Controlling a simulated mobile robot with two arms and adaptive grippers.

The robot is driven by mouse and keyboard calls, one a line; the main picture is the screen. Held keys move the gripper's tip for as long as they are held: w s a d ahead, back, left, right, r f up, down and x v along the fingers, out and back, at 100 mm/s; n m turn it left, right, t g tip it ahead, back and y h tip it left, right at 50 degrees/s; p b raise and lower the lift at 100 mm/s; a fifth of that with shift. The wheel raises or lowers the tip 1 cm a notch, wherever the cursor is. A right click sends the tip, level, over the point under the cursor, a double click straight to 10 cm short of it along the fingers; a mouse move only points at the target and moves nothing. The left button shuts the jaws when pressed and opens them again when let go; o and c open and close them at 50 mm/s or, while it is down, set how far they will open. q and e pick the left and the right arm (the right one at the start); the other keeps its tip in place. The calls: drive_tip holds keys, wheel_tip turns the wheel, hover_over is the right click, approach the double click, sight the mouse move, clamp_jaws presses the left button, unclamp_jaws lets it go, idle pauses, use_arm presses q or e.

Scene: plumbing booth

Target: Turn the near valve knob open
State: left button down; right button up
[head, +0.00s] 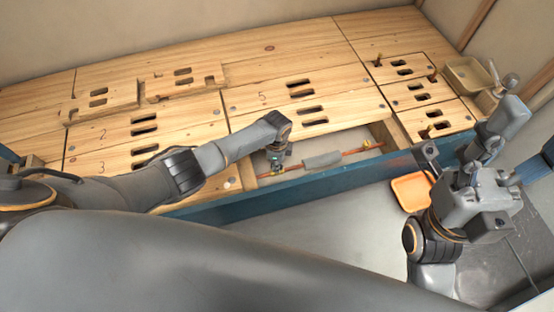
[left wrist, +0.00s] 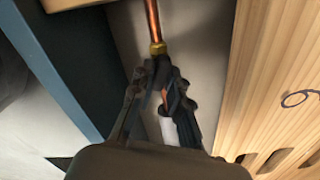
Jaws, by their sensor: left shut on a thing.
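A copper pipe (head: 350,151) with a grey sleeve (head: 322,160) runs through the open bay at the front of the wooden deck. My left gripper (head: 277,168) reaches down into the bay at the pipe's left end. In the left wrist view its fingers (left wrist: 163,88) are closed together just below a brass fitting (left wrist: 157,48) on the pipe. The gripper is shut on the near valve knob, which the fingers almost wholly hide, so its angle cannot be told. My right gripper (head: 467,140) is raised at the right, fingers apart and empty, away from the pipe.
Wooden panels (head: 305,97) with slots surround the bay. A blue front beam (head: 330,182) runs along its near side. An orange tray (head: 411,191) lies on the floor by the right arm. A tan basin (head: 467,74) stands at the far right.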

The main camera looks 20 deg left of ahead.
use_arm(q)
drive_tip(key=shift+s+r+n+p, duration=0.1)
drive_tip(key=shift+n+p, duration=0.25)
drive_tip(key=shift+n, duration=0.55)
drive_tip(key=shift+n+p, duration=0.55)
drive_tip(key=shift+n, duration=1.05)
drive_tip(key=c, duration=1.3)
unclamp_jaws()
wheel_tip(320, 180, up, 12)
